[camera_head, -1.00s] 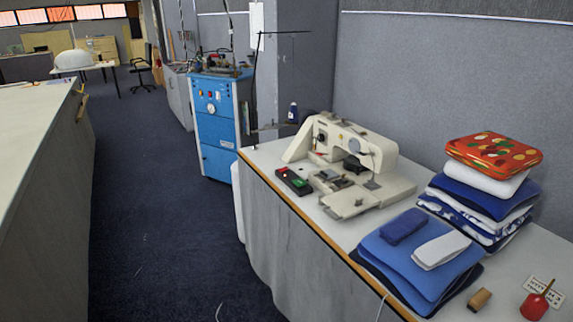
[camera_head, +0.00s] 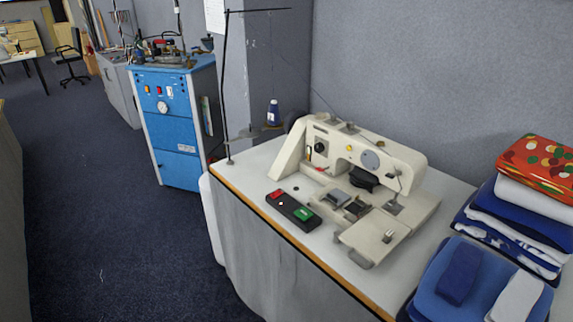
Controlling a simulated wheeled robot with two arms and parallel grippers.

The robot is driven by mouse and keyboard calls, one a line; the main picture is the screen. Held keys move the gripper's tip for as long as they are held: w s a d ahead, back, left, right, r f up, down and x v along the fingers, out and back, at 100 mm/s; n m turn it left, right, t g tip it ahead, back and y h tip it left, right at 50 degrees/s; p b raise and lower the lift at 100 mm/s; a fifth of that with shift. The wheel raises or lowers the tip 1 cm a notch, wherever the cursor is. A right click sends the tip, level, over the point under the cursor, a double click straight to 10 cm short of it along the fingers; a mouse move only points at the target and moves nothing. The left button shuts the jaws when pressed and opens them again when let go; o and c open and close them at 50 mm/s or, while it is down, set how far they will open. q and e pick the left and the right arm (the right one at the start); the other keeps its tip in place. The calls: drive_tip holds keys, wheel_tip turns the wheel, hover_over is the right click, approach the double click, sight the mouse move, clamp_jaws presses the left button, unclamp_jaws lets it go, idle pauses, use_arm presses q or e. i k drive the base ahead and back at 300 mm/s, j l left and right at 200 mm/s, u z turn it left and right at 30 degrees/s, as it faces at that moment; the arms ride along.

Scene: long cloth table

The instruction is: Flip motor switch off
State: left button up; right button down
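A black switch box (camera_head: 292,210) lies on the table at the front left of a cream sewing machine (camera_head: 350,165). A red button (camera_head: 276,195) is at its far left end and a green button (camera_head: 303,214) is at its near right end. A small light spot shows between them. I cannot tell from the buttons which state the switch is in. Neither of my grippers is in view.
The long table (camera_head: 248,165) has a wooden front edge and a hanging grey cloth. Folded blue and white fabrics (camera_head: 470,285) lie at the right. A blue cabinet (camera_head: 177,125) stands behind left. Dark carpet (camera_head: 90,200) is clear at left.

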sight(275, 195)
drive_tip(key=i+j+z, duration=0.1)
drive_tip(key=i+j, duration=0.2)
drive_tip(key=i+j+z, duration=0.15)
drive_tip(key=j, duration=0.25)
drive_tip(key=i+j+z, duration=0.1)
drive_tip(key=i+j, duration=0.25)
